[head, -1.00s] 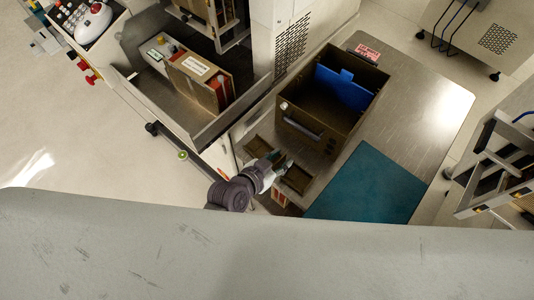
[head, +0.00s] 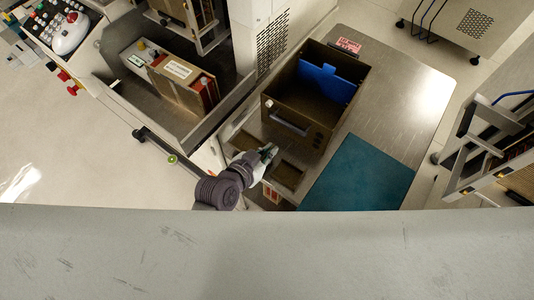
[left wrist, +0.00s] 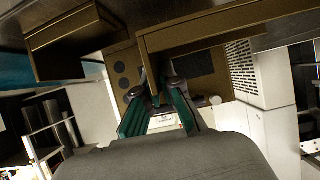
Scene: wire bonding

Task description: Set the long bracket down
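My right gripper is not in view.
The brown crate (head: 291,122) with a blue divider (head: 325,80) stands behind the gripper. A teal mat (head: 358,175) lies to the right, and the metal table (head: 400,85) is bare beyond it. A machine with an open bay (head: 135,85) borders the left side.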

